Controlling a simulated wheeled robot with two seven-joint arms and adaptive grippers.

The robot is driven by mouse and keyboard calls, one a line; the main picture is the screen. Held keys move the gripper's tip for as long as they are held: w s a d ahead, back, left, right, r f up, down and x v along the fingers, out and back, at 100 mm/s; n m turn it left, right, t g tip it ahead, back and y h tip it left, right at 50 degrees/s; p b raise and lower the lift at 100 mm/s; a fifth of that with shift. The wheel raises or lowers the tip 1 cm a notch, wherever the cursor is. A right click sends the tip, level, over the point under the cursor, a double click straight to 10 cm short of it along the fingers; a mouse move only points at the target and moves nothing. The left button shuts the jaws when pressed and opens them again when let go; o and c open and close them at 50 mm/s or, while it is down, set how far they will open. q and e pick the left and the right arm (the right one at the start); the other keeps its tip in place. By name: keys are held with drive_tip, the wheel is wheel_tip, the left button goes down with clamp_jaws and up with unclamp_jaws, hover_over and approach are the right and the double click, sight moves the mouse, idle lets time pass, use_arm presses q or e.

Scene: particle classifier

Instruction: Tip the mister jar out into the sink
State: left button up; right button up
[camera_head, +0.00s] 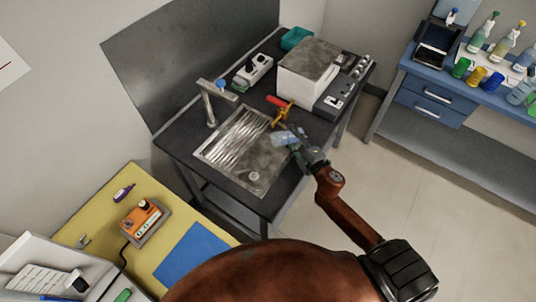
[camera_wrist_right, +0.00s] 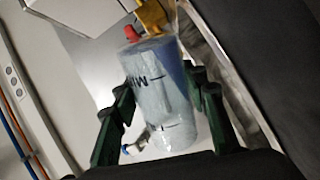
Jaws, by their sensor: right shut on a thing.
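My right gripper (camera_head: 297,148) is over the right side of the metal sink (camera_head: 246,172) in the head view. In the right wrist view its two dark green fingers (camera_wrist_right: 165,100) are shut on a clear mister jar (camera_wrist_right: 160,115), with black lettering beginning "M" on its side. The jar appears tilted in the head view (camera_head: 284,138). Whether anything is left inside it is hard to tell. The tap (camera_head: 209,103) stands at the sink's back left. My left gripper is not in view.
A red-and-yellow tool or valve (camera_head: 281,106) stands beside the sink. A white box-shaped device (camera_head: 309,70) is at the counter's back right. A yellow table (camera_head: 100,215) with an orange device (camera_head: 143,220) is at lower left. Blue shelving with bottles (camera_head: 483,35) is at right.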

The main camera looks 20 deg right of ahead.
sight(281, 134)
drive_tip(key=shift+a+f+n, duration=0.1)
drive_tip(key=shift+a+n, duration=0.5)
drive_tip(key=shift+n, duration=0.1)
idle(0.3)
drive_tip(key=shift+a+r+n+h+p, duration=0.15)
drive_tip(key=shift+r+n+h+p, duration=0.15)
drive_tip(key=shift+r+n+p, duration=0.5)
idle(0.5)
drive_tip(key=shift+a+r+n+p, duration=0.4)
drive_tip(key=shift+r+n+p, duration=0.15)
drive_tip(key=shift+n+p, duration=0.5)
idle(0.9)
drive_tip(key=shift+a+r+n+h+p, duration=0.4)
drive_tip(key=shift+a+r+n+p, duration=0.4)
drive_tip(key=shift+n+p, duration=0.45)
idle(1.3)
drive_tip(key=shift+a+r+n+p, duration=0.3)
drive_tip(key=shift+a+r+n, duration=0.05)
drive_tip(key=shift+n, duration=0.45)
idle(0.4)
